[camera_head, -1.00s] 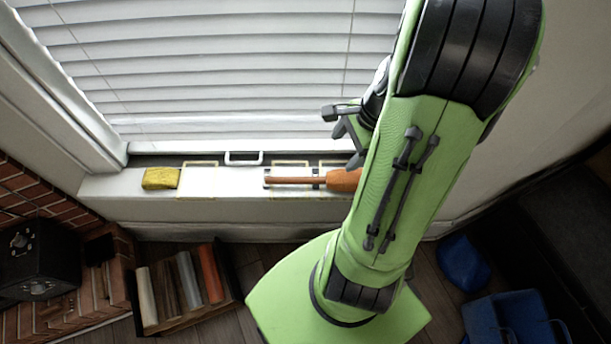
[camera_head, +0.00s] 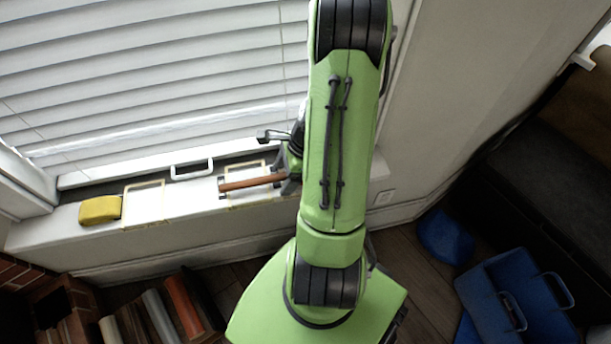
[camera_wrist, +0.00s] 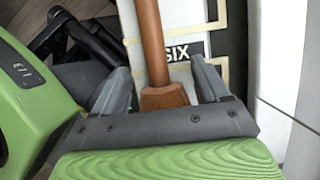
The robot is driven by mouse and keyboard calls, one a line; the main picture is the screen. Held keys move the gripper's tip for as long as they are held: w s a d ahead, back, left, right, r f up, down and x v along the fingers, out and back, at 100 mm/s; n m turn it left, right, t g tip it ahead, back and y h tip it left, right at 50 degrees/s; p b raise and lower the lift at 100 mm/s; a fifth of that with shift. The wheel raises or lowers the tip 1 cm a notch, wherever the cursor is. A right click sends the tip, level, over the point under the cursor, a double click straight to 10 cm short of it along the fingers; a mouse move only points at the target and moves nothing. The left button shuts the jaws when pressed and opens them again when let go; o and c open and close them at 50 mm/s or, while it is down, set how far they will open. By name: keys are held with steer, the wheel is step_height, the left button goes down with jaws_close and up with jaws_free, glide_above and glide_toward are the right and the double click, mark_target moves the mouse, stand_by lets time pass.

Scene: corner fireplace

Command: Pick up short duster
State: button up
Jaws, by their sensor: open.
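A brown stick-like tool (camera_head: 250,183), which I take for the short duster, lies on the white windowsill. Its thin shaft shows left of my arm; its thicker right part is hidden there. In the wrist view its shaft (camera_wrist: 151,40) runs down to a flared brown part (camera_wrist: 163,97) between the two fingers. My gripper (camera_wrist: 161,84) is open around that part, with a gap visible on each side. In the head view my gripper (camera_head: 287,163) is at the tool's right end, mostly hidden by my arm.
A yellow sponge-like block (camera_head: 100,210) sits farther left on the sill (camera_head: 60,233). Tape outlines mark the sill. Blue bins (camera_head: 510,295) stand on the floor at right, a book rack at lower left.

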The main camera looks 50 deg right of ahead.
steer(key=c, duration=1.1)
